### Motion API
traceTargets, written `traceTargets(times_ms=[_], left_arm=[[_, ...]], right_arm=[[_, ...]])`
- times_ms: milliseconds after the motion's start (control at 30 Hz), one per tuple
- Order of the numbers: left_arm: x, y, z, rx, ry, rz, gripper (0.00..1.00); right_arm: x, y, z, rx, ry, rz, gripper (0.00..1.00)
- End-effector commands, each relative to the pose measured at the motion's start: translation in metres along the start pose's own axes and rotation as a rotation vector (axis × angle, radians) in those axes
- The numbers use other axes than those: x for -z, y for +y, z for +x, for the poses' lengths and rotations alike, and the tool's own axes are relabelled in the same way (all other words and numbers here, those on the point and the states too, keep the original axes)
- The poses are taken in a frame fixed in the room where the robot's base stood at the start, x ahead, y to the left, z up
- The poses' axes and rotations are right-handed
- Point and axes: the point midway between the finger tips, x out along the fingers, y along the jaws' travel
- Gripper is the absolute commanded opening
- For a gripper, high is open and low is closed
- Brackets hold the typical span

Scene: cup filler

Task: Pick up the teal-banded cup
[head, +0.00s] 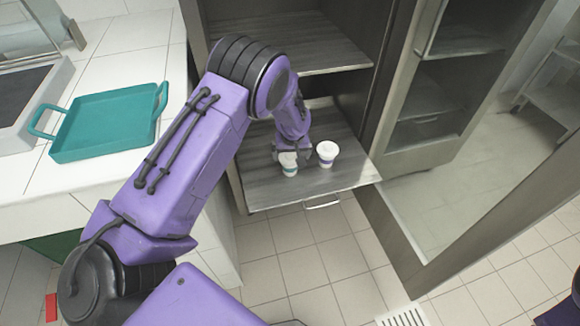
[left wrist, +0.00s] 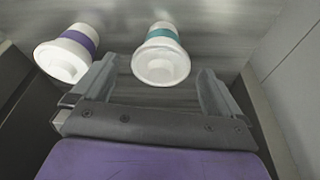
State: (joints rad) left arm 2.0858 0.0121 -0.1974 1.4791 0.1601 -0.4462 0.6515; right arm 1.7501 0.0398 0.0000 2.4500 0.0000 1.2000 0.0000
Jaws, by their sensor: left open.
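The teal-banded cup (head: 289,169) is white and stands on the pulled-out shelf. My left gripper is right at it in the head view, partly covering it. In the left wrist view the teal-banded cup (left wrist: 161,60) lies ahead between the two fingers of my left gripper (left wrist: 155,85), which is open. The fingers do not appear to touch the cup. A second white cup with a purple band (head: 327,153) stands to its right in the head view. In the left wrist view this purple-banded cup (left wrist: 68,54) is at the left, close to the left finger.
The grey pulled-out shelf (head: 262,192) has a front handle (head: 322,202) and sits low in an open cabinet. A teal tray (head: 105,128) lies on the white tiled counter at the left. The open glass-fronted door (head: 425,115) stands at the right.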

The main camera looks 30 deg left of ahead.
Motion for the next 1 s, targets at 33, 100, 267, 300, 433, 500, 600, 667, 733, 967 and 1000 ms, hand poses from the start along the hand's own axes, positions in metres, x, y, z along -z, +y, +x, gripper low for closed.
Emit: traceTargets(times_ms=[33,100,267,300,433,500,600,667,733,967,1000], left_arm=[[-0.002,-0.001,0.012,0.001,-0.003,0.001,1.0],[-0.001,0.0,0.022,0.0,-0.002,0.001,1.0],[0.0,-0.002,0.042,0.0,-0.002,0.0,1.0],[0.0,-0.003,0.05,0.0,-0.002,0.0,1.0],[0.002,-0.004,0.073,0.0,-0.002,0.001,1.0],[0.002,-0.004,0.079,-0.001,-0.001,0.002,1.0],[0.002,-0.004,0.081,-0.001,-0.001,0.002,1.0],[0.002,-0.003,0.08,-0.001,-0.001,0.002,1.0],[0.002,-0.003,0.08,-0.001,-0.001,0.002,1.0],[0.002,-0.004,0.08,-0.001,-0.001,0.002,0.48],[0.002,-0.004,0.08,-0.001,-0.001,0.002,0.48]], right_arm=[[-0.001,0.0,0.002,0.0,0.0,0.0,0.43],[-0.001,0.0,0.003,0.0,0.0,0.0,0.43],[-0.002,0.0,0.005,0.0,0.0,0.0,0.43],[-0.002,-0.001,0.006,0.0,0.0,0.0,0.43],[-0.003,-0.001,0.008,0.0,0.0,0.0,0.43],[-0.004,-0.001,0.009,0.0,0.0,0.0,0.43],[-0.004,-0.001,0.009,0.0,0.0,0.0,0.43],[-0.003,-0.001,0.008,0.0,0.0,0.0,0.43],[-0.004,-0.001,0.008,0.0,0.0,0.0,0.43],[-0.004,-0.001,0.008,0.0,0.0,0.0,0.43],[-0.004,-0.001,0.008,0.0,0.0,0.0,0.43]])
